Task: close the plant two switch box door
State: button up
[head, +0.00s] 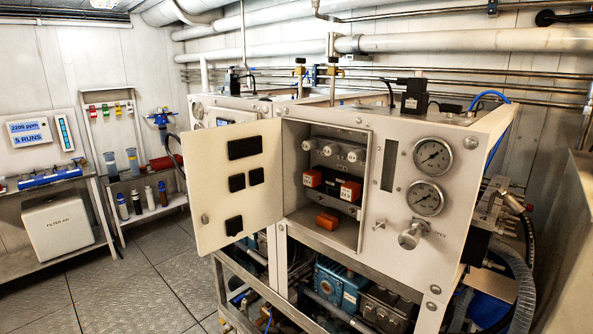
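The switch box door (236,184) is a pale panel with several black fittings. It stands wide open, swung out to the left of its box. The open switch box (335,226) shows a row of round grey parts, orange-and-black components and a loose-looking orange piece on its floor. The box is set in the front of a white machine cabinet (400,262). Whether this cabinet is plant two cannot be read. My gripper is not in view.
Two gauges (433,157) and a knob (411,235) sit right of the box. Pumps (345,284) and hoses fill the frame below. A second cabinet (205,108) stands behind the door. A shelf with a filter aid box (58,228) is at left. Floor plates (130,292) are clear.

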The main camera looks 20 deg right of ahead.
aim_at(233, 172)
jog(key=i+j+z, duration=0.2)
jog(key=z, duration=0.15)
jog(key=i+j+z, duration=0.15)
jog(key=j+z, duration=0.25)
jog(key=i+j+z, duration=0.1)
jog(key=j+z, duration=0.25)
jog(key=i+j+z, duration=0.1)
jog(key=j, duration=0.9)
jog(key=i+j+z, duration=0.15)
jog(key=j, duration=0.9)
jog(key=i+j+z, duration=0.1)
jog(key=j, duration=0.95)
jog(key=j+z, duration=0.1)
jog(key=z, duration=0.15)
jog(key=j+z, duration=0.1)
jog(key=z, duration=0.2)
jog(key=j+z, duration=0.2)
jog(key=j, duration=0.35)
jog(key=j+z, duration=0.2)
jog(key=j, duration=0.35)
jog(key=k+j+z, duration=0.2)
jog(key=j, duration=0.3)
jog(key=i+j, duration=0.05)
